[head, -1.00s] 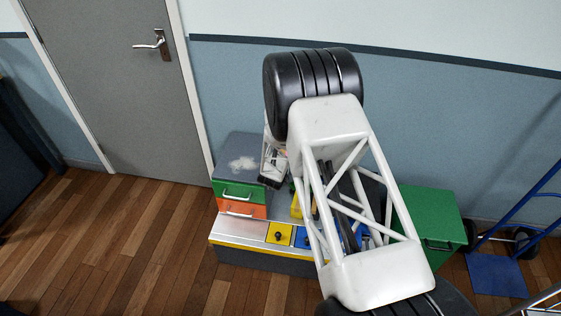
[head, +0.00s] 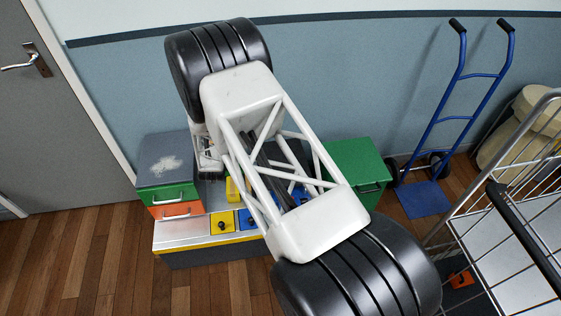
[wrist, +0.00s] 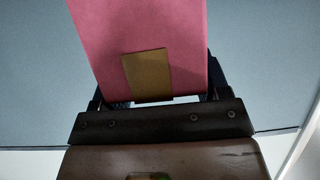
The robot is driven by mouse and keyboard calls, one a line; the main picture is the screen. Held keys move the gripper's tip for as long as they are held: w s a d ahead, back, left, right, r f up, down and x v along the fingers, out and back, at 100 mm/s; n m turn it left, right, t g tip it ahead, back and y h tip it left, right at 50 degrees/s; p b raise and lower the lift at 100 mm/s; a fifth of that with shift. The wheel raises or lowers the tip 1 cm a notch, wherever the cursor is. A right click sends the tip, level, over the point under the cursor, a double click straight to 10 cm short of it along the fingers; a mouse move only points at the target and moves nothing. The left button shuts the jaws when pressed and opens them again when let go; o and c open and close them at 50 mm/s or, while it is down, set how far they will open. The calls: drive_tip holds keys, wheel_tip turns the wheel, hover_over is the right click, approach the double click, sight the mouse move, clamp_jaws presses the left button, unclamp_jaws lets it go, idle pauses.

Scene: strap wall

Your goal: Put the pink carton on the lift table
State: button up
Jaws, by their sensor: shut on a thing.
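The pink carton (wrist: 145,25) fills the upper middle of the wrist view, with a brown patch on its near face. My gripper (wrist: 156,88) is shut on it, a dark finger at each side of the carton. The carton's far end is cut off by the picture's top edge. In the head view, my own arm covers the middle and I cannot make out the carton. I cannot clearly identify a lift table in either view.
A metal-topped bench (head: 185,234) carries green and orange drawer boxes (head: 168,196) and small yellow and blue blocks. A green box (head: 356,166) stands right of my arm. A blue hand truck (head: 423,198) and a wire-sided cart (head: 515,262) are at the right.

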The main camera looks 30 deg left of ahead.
drive_tip(key=w+d+f+n+g, duration=0.1)
drive_tip(key=w+d+f, duration=0.1)
drive_tip(key=d, duration=0.8)
drive_tip(key=w+d+f+n+g+y, duration=0.1)
drive_tip(key=w+d+f, duration=0.1)
drive_tip(key=d, duration=0.9)
drive_tip(key=w+d+f+n+g+y, duration=0.1)
drive_tip(key=w+d, duration=0.3)
drive_tip(key=d, duration=0.7)
drive_tip(key=shift+d+f+n+g, duration=0.25)
drive_tip(key=shift+f+n+g, duration=0.15)
drive_tip(key=shift+n+g, duration=0.15)
drive_tip(key=shift+w+a, duration=0.1)
drive_tip(key=w+a+f, duration=0.1)
drive_tip(key=w+a, duration=1)
drive_tip(key=shift+f, duration=0.25)
drive_tip(key=shift+a, duration=0.1)
drive_tip(key=shift+f, duration=1.75)
drive_tip(key=shift+f, duration=0.15)
